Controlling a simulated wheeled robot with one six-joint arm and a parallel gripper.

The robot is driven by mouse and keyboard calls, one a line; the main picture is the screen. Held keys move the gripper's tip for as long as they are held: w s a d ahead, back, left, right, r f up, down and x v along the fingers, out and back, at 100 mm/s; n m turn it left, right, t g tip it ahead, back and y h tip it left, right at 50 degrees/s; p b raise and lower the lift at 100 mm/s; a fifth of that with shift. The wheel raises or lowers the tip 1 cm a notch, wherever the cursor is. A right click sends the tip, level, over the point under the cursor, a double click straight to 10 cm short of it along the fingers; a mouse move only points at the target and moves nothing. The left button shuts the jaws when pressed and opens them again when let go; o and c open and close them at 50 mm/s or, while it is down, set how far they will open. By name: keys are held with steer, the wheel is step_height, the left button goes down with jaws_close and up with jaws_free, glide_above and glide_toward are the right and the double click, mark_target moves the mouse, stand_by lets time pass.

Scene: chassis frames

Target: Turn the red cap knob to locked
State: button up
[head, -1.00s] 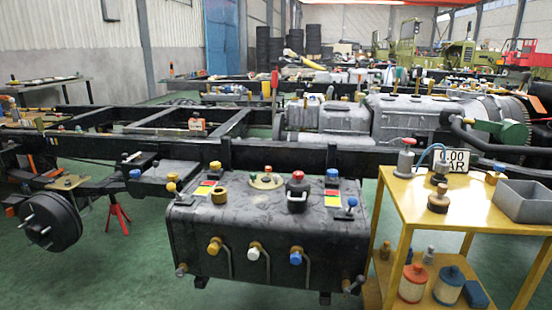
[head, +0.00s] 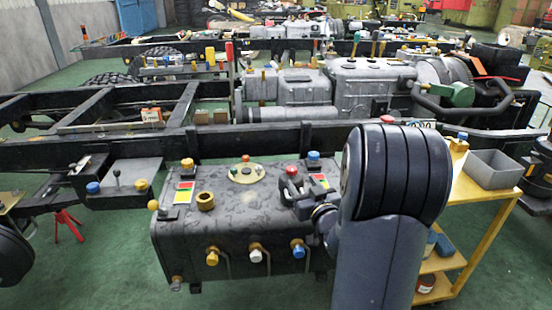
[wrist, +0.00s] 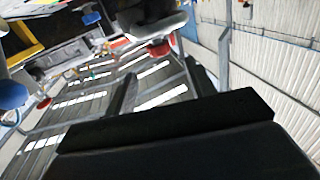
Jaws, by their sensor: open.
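The red cap knob (head: 291,170) stands on the top of the dark tank (head: 228,220) in the head view, towards its right side. Only its red top shows clearly. My gripper (head: 290,189) is at the near side of the knob, low over the tank top. It is open, and I see nothing held in it. It overlaps the lower part of the knob, so I cannot tell whether they touch. My arm hides the tank's right end. The wrist view is tilted, and a red round piece (wrist: 158,48) in it may be the knob.
A yellow ring cap (head: 205,201), a blue knob (head: 313,156) and colour-striped plates (head: 184,190) surround the red cap. Yellow, white and blue knobs (head: 256,254) line the tank front. A yellow cart (head: 470,205) with a grey bin (head: 493,168) stands at right.

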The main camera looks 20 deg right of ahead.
mark_target(292, 172)
steer(key=w, duration=0.3)
steer(key=w+b, duration=0.1)
steer(key=w, duration=0.6)
steer(key=shift+w+d, duration=0.3)
steer(key=shift+w, duration=0.05)
steer(key=c, duration=1)
